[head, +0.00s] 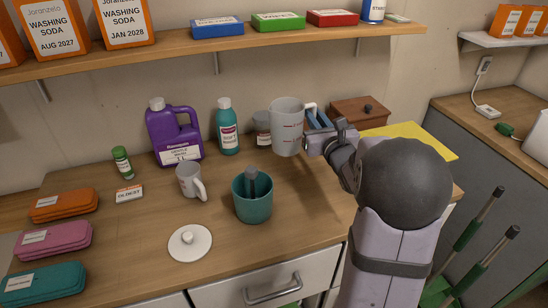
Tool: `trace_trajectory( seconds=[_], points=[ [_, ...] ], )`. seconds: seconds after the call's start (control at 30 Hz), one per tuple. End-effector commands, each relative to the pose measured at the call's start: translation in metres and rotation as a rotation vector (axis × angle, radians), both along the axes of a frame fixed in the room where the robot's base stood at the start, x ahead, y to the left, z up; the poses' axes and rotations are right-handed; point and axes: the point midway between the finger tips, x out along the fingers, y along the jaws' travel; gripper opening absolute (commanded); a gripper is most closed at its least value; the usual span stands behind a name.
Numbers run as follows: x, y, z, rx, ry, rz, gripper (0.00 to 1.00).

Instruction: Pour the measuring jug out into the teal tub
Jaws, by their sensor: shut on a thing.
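A grey rod-like thing (251,178) sticks up out of the tub. The inside of the tub is mostly hidden.
A white mug (188,181) stands left of the tub, and a white lid (190,243) lies in front. A purple bottle (174,135), teal bottle (228,128) and jar (262,131) stand behind. A wooden box (358,112) is right of my gripper; a shelf (240,43) runs above.

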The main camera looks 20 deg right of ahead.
Motion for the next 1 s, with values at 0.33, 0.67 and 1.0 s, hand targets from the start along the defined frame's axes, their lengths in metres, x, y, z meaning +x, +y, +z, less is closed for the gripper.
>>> trace_trajectory(
  seconds=[0.33,0.67,1.0],
  points=[
    [-0.019,0.038,0.061,-0.005,-0.036,0.182,0.00],
    [-0.073,0.104,0.086,-0.011,-0.013,0.482,0.00],
    [-0.136,0.151,0.019,-0.003,0.015,0.687,0.00]
  ],
)
